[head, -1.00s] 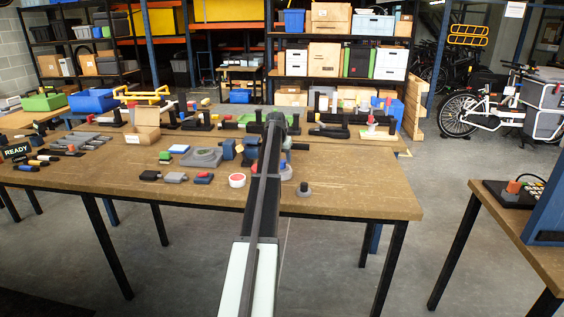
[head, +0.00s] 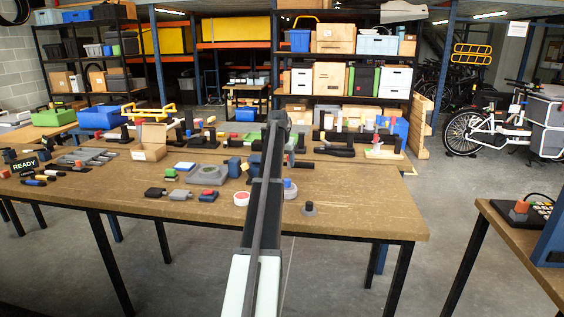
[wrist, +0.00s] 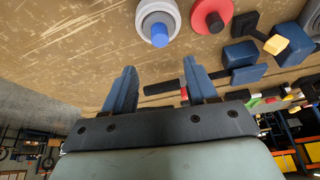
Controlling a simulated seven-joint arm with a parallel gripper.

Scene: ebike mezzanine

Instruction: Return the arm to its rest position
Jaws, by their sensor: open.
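In the wrist view my gripper (wrist: 162,88) shows two blue-grey fingers spread apart with nothing between them. It is above the wooden workbench (wrist: 90,50), apart from the things on it. A white and grey round piece with a blue centre (wrist: 158,22) and a red ring-shaped piece (wrist: 211,15) lie beyond the fingertips. In the head view my arm reaches forward over the workbench (head: 360,212), and its end hides the gripper's fingers.
The bench's right front area is clear.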

